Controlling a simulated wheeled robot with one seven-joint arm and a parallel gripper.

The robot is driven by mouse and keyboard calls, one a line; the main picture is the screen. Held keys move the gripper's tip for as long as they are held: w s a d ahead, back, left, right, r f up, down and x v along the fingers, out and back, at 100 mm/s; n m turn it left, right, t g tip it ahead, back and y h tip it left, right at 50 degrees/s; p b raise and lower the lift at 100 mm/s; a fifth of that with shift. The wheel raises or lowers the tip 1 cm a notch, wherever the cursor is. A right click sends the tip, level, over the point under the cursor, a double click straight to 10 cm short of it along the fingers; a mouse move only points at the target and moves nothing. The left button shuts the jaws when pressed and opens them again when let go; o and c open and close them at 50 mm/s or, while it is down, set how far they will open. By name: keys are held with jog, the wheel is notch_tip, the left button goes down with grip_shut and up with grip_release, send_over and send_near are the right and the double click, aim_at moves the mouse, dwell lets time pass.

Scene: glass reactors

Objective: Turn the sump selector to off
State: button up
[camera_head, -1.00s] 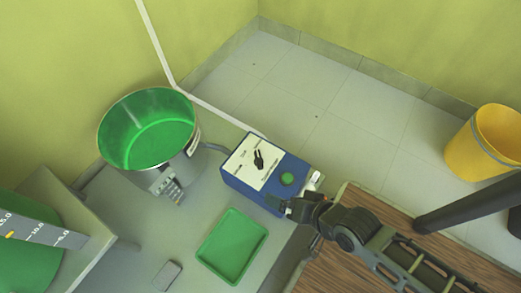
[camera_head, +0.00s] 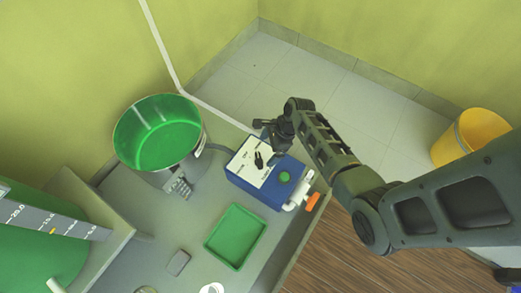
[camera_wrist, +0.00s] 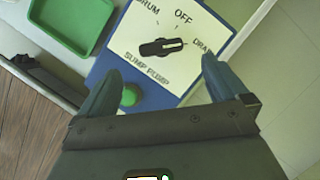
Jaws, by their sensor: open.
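The sump selector is a black knob (camera_wrist: 160,47) on a white panel (camera_wrist: 125,38) marked DRUM, OFF, a partly hidden label starting DRA, and SUMP PUMP. The white mark on the knob points right, toward the DRA label, not at OFF. The panel sits on a blue control box (camera_head: 270,194), and the knob (camera_head: 258,160) also shows in the head view. My gripper (camera_wrist: 158,70) is open and empty above the box. In the wrist view its fingers lie on either side of the knob, apart from it.
A green button (camera_wrist: 130,95) is close to the left finger. A green tray (camera_head: 236,236) lies in front of the box, and a green-lined metal drum (camera_head: 160,133) stands to its left. A white fitting with an orange end (camera_head: 313,202) is at the box's right. A yellow bucket (camera_head: 470,137) stands on the floor.

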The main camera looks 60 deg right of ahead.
aim_at(259, 159)
jog(key=b+x, duration=0.3)
jog(key=x, duration=0.4)
jog(key=shift+w+f+b, duration=0.15)
jog(key=shift+f+b, duration=0.15)
jog(key=shift+b, duration=0.1)
jog(key=shift+a, duration=0.1)
jog(key=shift+c, duration=0.3)
jog(key=c, duration=1)
jog(key=shift+o, duration=0.2)
jog(key=n+g+y+p, duration=0.1)
jog(key=n, duration=0.2)
jog(key=shift+w+n, duration=0.15)
jog(key=shift+n, duration=0.25)
jog(key=n+g, duration=0.1)
jog(key=n, duration=0.1)
jog(key=n+g, duration=0.1)
jog(key=n, duration=0.1)
jog(key=shift+n+y, duration=0.3)
jog(key=shift+n, duration=0.1)
